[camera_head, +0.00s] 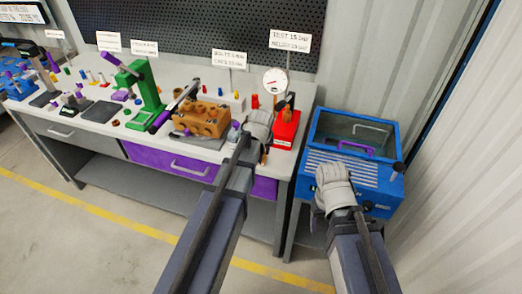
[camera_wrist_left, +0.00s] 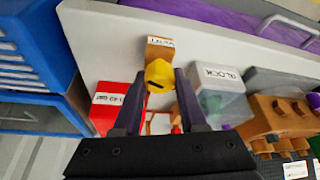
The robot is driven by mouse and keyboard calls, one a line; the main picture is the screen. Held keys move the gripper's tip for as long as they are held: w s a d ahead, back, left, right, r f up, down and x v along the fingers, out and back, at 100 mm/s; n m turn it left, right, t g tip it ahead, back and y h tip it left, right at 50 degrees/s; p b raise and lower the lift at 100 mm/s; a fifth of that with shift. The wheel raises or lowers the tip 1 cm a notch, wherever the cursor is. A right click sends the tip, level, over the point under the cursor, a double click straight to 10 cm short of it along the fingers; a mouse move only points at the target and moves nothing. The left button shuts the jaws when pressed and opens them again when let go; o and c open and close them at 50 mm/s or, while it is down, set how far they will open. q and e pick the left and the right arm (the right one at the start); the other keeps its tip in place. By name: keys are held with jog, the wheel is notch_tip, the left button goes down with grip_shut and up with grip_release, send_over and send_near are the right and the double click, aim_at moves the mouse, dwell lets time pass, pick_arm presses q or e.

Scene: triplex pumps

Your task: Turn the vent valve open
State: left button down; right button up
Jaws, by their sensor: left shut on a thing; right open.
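The vent valve shows in the left wrist view as a yellow knob (camera_wrist_left: 159,74) with a dark slot, in front of a small orange-brown block (camera_wrist_left: 160,48) with a label that appears to read VENT. My left gripper (camera_wrist_left: 154,84) has a dark finger on each side of the knob and is shut on it. In the head view my left wrist (camera_head: 259,124) is at the bench's right end and hides the knob. My right gripper (camera_head: 334,186) is open in front of the blue machine, away from the valve; its fingertips are hard to make out.
A red test stand (camera_head: 286,130) with a round gauge (camera_head: 275,80) stands close to the left gripper. An orange-brown pump block (camera_head: 203,119) and a green press (camera_head: 149,92) stand farther left on the bench. A blue open-topped machine (camera_head: 384,127) stands right of the bench.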

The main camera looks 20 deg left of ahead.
pick_arm(q)
jog(key=n+y, duration=0.1)
jog(key=n, duration=0.1)
jog(key=n+g, duration=0.1)
jog(key=n, duration=0.2)
jog(key=shift+y, duration=0.4)
jog(key=shift+n, duration=0.4)
jog(key=shift+c, duration=2.3)
grip_release()
jog(key=p+v, duration=0.7)
jog(key=shift+d+r, duration=0.15)
jog(key=shift+r, duration=0.2)
jog(key=shift+s, duration=0.1)
